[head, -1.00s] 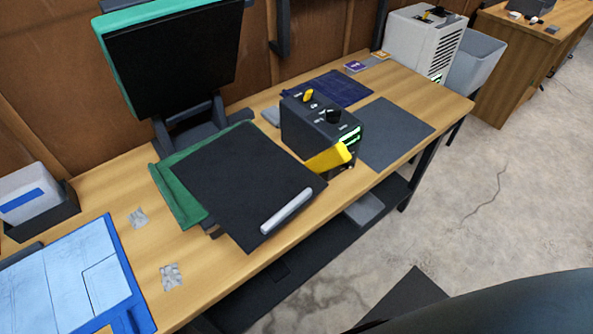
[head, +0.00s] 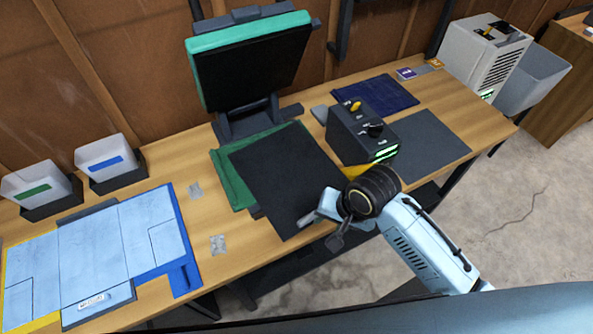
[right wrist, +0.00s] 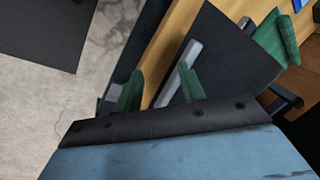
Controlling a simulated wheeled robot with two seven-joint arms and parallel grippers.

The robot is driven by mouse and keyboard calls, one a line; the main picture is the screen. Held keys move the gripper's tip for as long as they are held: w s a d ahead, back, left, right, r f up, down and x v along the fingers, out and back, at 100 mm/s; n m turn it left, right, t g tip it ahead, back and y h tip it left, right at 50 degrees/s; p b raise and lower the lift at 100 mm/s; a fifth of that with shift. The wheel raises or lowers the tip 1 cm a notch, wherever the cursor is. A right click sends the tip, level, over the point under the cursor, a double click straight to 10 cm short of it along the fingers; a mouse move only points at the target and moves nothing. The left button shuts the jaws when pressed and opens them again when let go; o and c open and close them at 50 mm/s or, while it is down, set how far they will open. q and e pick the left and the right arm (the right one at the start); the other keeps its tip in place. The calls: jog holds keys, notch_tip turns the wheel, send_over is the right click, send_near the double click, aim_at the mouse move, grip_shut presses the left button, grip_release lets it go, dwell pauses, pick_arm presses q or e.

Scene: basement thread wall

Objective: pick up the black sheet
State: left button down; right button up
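The black sheet (head: 280,180) lies flat on the green lower bed (head: 228,178) of a press on the bench, overhanging its front. A silver bar sits along its front edge, mostly hidden by my right gripper (head: 325,228) in the head view. The sheet (right wrist: 228,60) and silver bar (right wrist: 181,72) also show in the right wrist view. There, the green fingertips of my right gripper (right wrist: 160,90) are apart, with the bar in line with the gap; I cannot tell whether they touch it. My left gripper is not in view.
The press's raised green-edged upper plate (head: 255,60) stands behind the sheet. A black control box (head: 350,135) with a yellow part stands close on the right, near a dark grey mat (head: 432,145). A blue-framed board (head: 180,245) lies on the left, with white bins behind it.

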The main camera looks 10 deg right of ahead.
jog(key=w+d+r+m+g+h+p, duration=0.2)
jog(key=w+r+m, duration=0.4)
jog(key=r+m, duration=0.3)
jog(key=shift+n, duration=0.5)
notch_tip(320, 180, down, 6)
jog(key=shift+f+b, duration=0.1)
jog(key=shift+b, duration=0.2)
jog(key=shift+w+a+f, duration=0.1)
jog(key=shift+w+f, duration=0.1)
jog(key=shift+f, duration=1.25)
jog(key=shift+w+a+f, duration=0.1)
jog(key=shift+w+f, duration=0.05)
jog(key=shift+f, duration=1.25)
jog(key=shift+c, duration=0.4)
grip_shut()
